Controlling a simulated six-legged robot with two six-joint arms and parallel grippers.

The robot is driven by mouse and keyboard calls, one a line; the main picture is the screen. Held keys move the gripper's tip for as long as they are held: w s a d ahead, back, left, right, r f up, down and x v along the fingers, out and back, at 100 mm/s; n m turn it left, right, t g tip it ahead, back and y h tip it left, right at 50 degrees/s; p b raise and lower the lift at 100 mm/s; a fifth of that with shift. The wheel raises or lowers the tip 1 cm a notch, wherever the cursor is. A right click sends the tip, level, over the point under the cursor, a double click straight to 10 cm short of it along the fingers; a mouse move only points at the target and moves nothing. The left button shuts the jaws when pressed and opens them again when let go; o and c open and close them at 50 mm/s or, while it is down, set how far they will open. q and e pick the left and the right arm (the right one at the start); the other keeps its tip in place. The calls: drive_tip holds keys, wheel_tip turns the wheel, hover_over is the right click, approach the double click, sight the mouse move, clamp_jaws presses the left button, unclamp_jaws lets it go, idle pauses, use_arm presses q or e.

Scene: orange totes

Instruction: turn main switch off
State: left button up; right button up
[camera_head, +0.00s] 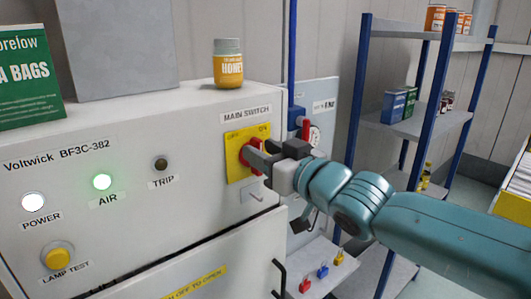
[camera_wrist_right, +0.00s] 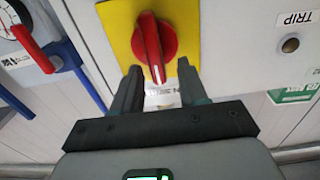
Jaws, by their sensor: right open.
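The main switch is a red rotary knob (camera_head: 246,152) on a yellow plate (camera_head: 234,138), under the MAIN SWITCH label (camera_head: 247,114) on a pale cabinet. My right gripper (camera_head: 256,159) is at the plate and partly hides the knob. In the right wrist view the knob (camera_wrist_right: 153,42) stands upright in the picture, its lower end between the tips of my open right gripper (camera_wrist_right: 158,76). A gap shows on both sides of the knob. Whether a finger touches it I cannot tell. My left gripper is not in view.
The cabinet (camera_head: 130,215) has a lit POWER lamp (camera_head: 33,202), a lit green AIR lamp (camera_head: 103,181) and a dark TRIP lamp (camera_head: 161,164). A honey jar (camera_head: 228,70) stands on top. A red-handled valve (camera_head: 306,128) and blue shelving (camera_head: 358,90) are to the right.

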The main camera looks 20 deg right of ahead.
drive_tip(key=shift+w+f, duration=0.15)
drive_tip(key=shift+w, duration=0.1)
clamp_jaws()
drive_tip(key=shift+n, duration=0.3)
drive_tip(key=shift+s+a+f+n+b, duration=0.1)
drive_tip(key=shift+a+f+n+b, duration=0.25)
drive_tip(key=shift+n+b, duration=1.6)
drive_tip(key=shift+s+a+f+n+b, duration=0.15)
drive_tip(key=shift+a+f+n+b, duration=0.2)
drive_tip(key=shift+n, duration=3.45)
drive_tip(key=shift+s+a+f+n+b, duration=0.15)
drive_tip(key=shift+f+n+b, duration=0.5)
drive_tip(key=shift+n, duration=2.2)
drive_tip(key=shift+w+r+b, duration=0.1)
drive_tip(key=shift+r+b, duration=0.1)
drive_tip(key=shift+b, duration=0.1)
drive_tip(key=shift+c, duration=0.5)
unclamp_jaws()
drive_tip(key=shift+o, duration=0.5)
drive_tip(key=shift+r, duration=0.15)
